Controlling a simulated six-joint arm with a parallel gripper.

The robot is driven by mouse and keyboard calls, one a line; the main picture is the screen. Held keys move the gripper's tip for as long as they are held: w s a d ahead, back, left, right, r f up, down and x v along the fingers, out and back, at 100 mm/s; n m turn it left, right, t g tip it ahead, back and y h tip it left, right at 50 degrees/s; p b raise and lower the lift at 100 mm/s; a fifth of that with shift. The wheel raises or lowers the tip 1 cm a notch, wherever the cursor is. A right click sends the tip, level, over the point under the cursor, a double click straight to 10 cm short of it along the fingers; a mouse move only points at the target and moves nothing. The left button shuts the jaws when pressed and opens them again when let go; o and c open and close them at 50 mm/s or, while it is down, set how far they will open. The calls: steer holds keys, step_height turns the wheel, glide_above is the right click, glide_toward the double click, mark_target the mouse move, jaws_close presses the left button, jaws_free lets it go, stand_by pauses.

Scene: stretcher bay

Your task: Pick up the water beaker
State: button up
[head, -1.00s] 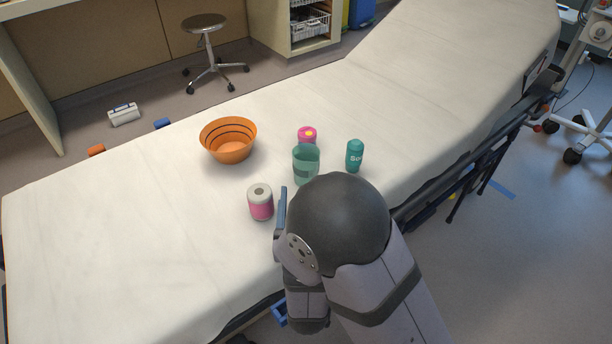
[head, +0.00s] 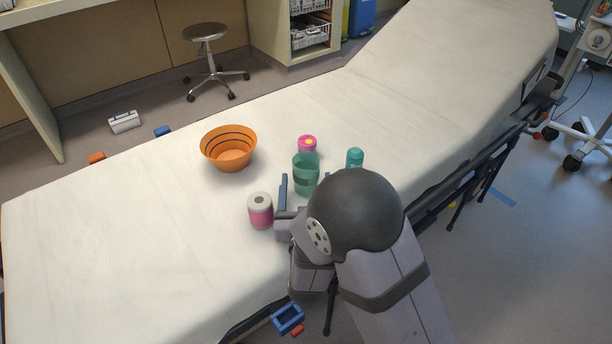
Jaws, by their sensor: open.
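The water beaker appears to be the green translucent cup (head: 306,180), which stands upright on the white stretcher sheet. My gripper (head: 305,182) reaches toward it from the front. A blue-grey finger shows just left of the beaker, and a small tip of the other finger shows at its right. The jaws are open, with the beaker between or just beyond the fingertips; I cannot tell how deep it sits. My dark round wrist hides part of the gripper and the sheet to the right.
A pink and white jar (head: 260,210) stands close to the left of my gripper. A pink container (head: 307,144) is behind the beaker, and a teal bottle (head: 355,158) is at the right, partly hidden. An orange bowl (head: 229,157) sits back left. The left of the stretcher (head: 110,230) is clear.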

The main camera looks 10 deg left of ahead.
steer(key=shift+w, duration=0.35)
steer(key=c, duration=1.2)
steer(key=shift+c, duration=0.2)
steer(key=shift+r, duration=0.25)
step_height(320, 180, up, 9)
steer(key=p, duration=0.2)
steer(key=shift+r, duration=0.15)
steer(key=shift+r+p, duration=0.1)
steer(key=shift+p, duration=0.2)
